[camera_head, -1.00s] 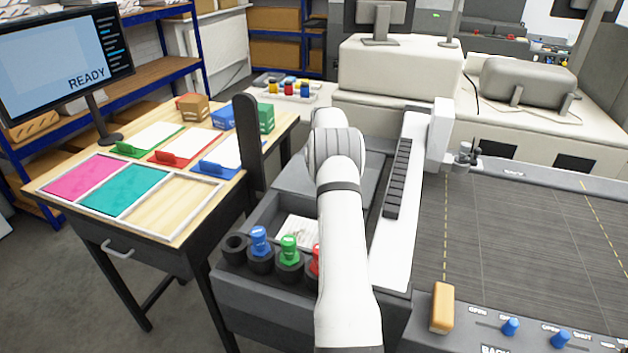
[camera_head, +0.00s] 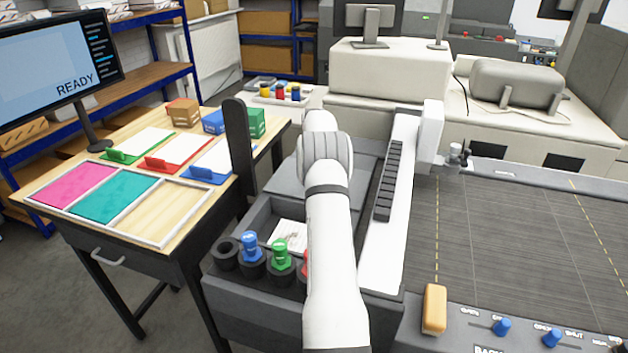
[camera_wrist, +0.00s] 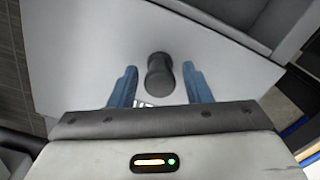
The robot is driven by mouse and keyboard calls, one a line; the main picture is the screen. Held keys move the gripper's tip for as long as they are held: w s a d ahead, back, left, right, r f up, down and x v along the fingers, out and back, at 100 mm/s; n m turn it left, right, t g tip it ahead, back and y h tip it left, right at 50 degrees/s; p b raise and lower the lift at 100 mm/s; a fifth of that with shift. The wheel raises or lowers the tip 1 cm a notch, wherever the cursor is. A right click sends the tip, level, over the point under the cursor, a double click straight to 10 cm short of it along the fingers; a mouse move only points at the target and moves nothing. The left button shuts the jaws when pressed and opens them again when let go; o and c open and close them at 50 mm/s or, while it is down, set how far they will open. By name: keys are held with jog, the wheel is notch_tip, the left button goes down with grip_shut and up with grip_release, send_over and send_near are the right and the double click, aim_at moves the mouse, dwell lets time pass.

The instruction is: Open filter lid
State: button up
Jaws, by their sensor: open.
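A light grey lid panel (camera_wrist: 90,50) with a black knob (camera_wrist: 159,76) on it fills much of the wrist view. My gripper (camera_wrist: 160,88) has two blue fingers, one on each side of the knob, with a visible gap to it on both sides. The fingers are open and hold nothing. The height of the fingertips relative to the knob is hard to tell. In the head view, a grey panel (camera_head: 368,172) shows beside my white arm, which hides the knob and my gripper.
A tray with blue (camera_head: 250,247) and green (camera_head: 281,255) tools stands left of my arm. A black upright post (camera_head: 239,150) stands near the wooden table (camera_head: 185,250). A dark cutting bed (camera_head: 520,240) lies right, with a yellow block (camera_head: 434,309) at its front.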

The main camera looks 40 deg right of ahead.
notch_tip(320, 180, up, 8)
jog(key=shift+f+b, duration=0.2)
jog(key=shift+b, duration=0.45)
jog(key=s+a+r+n+t, duration=0.1)
jog(key=s+a+r, duration=0.3)
jog(key=a, duration=0.5)
jog(key=s+a+r+n, duration=0.1)
jog(key=s+a+r, duration=0.1)
jog(key=a+r, duration=0.5)
jog(key=s+a+r+n+t, duration=0.1)
jog(key=s+a+r, duration=0.25)
jog(key=a, duration=0.65)
jog(key=s+a+f+n, duration=0.1)
jog(key=s+a, duration=0.4)
jog(key=s, duration=0.3)
jog(key=s+a+f+n+t, duration=0.1)
jog(key=s+a+f, duration=0.1)
jog(key=s+a, duration=0.3)
jog(key=s+a+f, duration=0.2)
jog(key=s+a, duration=0.4)
jog(key=s, duration=0.6)
jog(key=shift+f+n, duration=0.25)
jog(key=shift+n, duration=0.15)
